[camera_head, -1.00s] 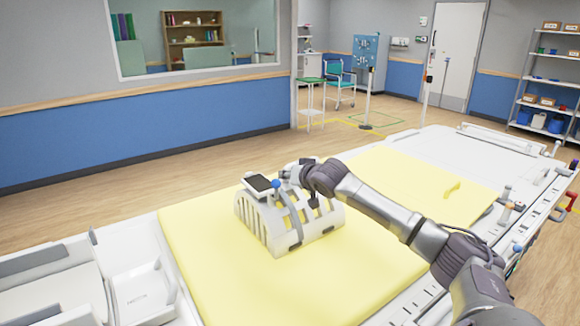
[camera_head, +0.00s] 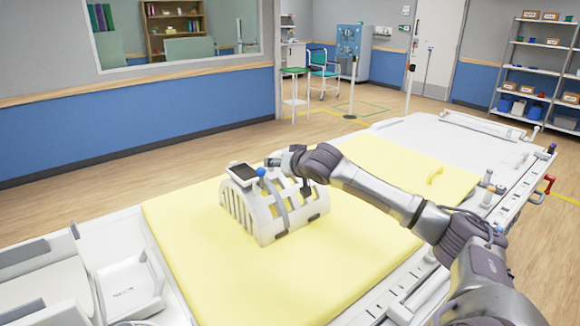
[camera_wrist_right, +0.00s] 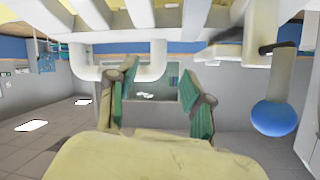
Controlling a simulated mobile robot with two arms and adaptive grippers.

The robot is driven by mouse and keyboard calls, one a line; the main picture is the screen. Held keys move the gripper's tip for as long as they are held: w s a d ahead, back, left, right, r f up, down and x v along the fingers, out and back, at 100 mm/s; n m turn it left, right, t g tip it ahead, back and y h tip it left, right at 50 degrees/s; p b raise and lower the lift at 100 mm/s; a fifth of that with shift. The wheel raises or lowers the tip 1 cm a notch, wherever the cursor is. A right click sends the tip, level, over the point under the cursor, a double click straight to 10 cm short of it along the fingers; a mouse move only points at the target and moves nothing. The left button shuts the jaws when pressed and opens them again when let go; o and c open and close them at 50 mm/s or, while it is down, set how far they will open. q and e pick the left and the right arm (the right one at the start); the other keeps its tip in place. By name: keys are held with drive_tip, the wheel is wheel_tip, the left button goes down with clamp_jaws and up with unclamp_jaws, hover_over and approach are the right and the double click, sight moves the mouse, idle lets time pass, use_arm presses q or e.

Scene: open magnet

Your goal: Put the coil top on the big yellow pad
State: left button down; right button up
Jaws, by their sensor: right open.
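The coil top (camera_head: 270,207), a white arched shell with slots, a grey strap and a small dark screen, sits upright on the big yellow pad (camera_head: 200,290). My right gripper (camera_head: 275,160) is at the top of the coil top, near a blue ball knob (camera_head: 261,172). In the right wrist view its two green-padded fingers (camera_wrist_right: 158,88) are apart, with white bars of the coil top (camera_wrist_right: 92,14) close by. The blue ball (camera_wrist_right: 275,118) shows at the right there. I cannot tell whether the fingers touch the coil top. My left gripper is out of view.
A second yellow pad (camera_head: 400,170) with a yellow handle (camera_head: 435,175) lies farther along the white patient table (camera_head: 445,137). A white tray-like unit (camera_head: 128,285) stands at the left. Bare yellow pad lies in front of the coil top.

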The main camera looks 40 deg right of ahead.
drive_tip(key=b+v, duration=0.6)
drive_tip(key=v, duration=0.2)
drive_tip(key=shift+s+r, duration=0.2)
drive_tip(key=shift+s, duration=0.15)
drive_tip(key=shift+a, duration=0.1)
